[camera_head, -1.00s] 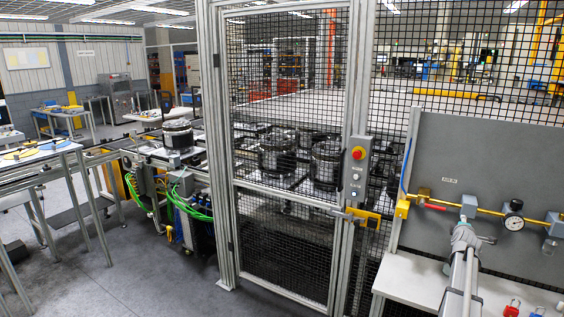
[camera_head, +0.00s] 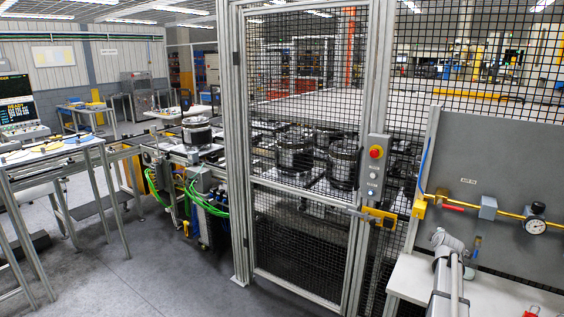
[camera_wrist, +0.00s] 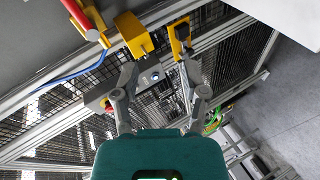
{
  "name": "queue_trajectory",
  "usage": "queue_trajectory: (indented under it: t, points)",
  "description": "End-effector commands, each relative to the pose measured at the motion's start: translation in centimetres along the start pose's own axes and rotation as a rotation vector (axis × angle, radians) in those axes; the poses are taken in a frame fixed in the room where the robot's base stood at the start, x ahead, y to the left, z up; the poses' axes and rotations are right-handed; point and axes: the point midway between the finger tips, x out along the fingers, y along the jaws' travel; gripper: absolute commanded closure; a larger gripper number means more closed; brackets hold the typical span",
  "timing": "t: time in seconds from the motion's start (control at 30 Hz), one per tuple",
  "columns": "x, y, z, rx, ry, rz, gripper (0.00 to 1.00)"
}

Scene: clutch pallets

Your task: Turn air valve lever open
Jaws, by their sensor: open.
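The air valve has a red lever (camera_head: 452,207) lying along the yellow pipe (camera_head: 508,213) on the grey panel at the right of the head view. In the wrist view the red lever (camera_wrist: 75,14) is at the upper left, beside a yellow block (camera_wrist: 134,34). My gripper (camera_wrist: 163,90) is open with nothing between its fingers. It is apart from the lever, which lies beyond and left of the fingers in the wrist view. In the head view my arm is below the panel, and the gripper's fingers cannot be made out.
A pressure gauge (camera_head: 535,225) sits on the pipe right of the lever. A white bench (camera_head: 410,278) stands below the panel. Left of it are the mesh gate, a yellow latch (camera_head: 379,217) and a control box with a red button (camera_head: 376,152). Grey floor (camera_head: 160,270) is open at left.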

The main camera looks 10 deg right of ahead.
Motion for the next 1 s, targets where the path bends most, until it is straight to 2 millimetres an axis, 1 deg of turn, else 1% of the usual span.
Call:
queue_trajectory:
  t: [0.03,0.2,0.27,0.3,0.37,0.5,0.57,0.7,0.87,1.0]
  points:
    - [-0.7,-1.9,-2.2,0.028,0.021,-0.041,0.43]
    - [-2.7,-7.5,-8.2,0.139,0.058,-0.194,0.43]
    - [-3.6,-9.5,-10.2,0.176,0.063,-0.250,0.43]
    - [-4.3,-10.8,-11.4,0.200,0.064,-0.287,0.43]
    - [-5.4,-12.8,-13.2,0.236,0.062,-0.341,0.43]
    - [-8.2,-17.3,-16.9,0.312,0.039,-0.466,0.43]
    - [-9.6,-19.1,-18.4,0.342,0.021,-0.518,0.43]
    - [-13.0,-23.4,-21.2,0.406,-0.035,-0.632,0.43]
    - [-17.2,-28.0,-23.7,0.471,-0.126,-0.747,0.43]
    - [-21.2,-31.7,-25.2,0.518,-0.224,-0.831,0.43]
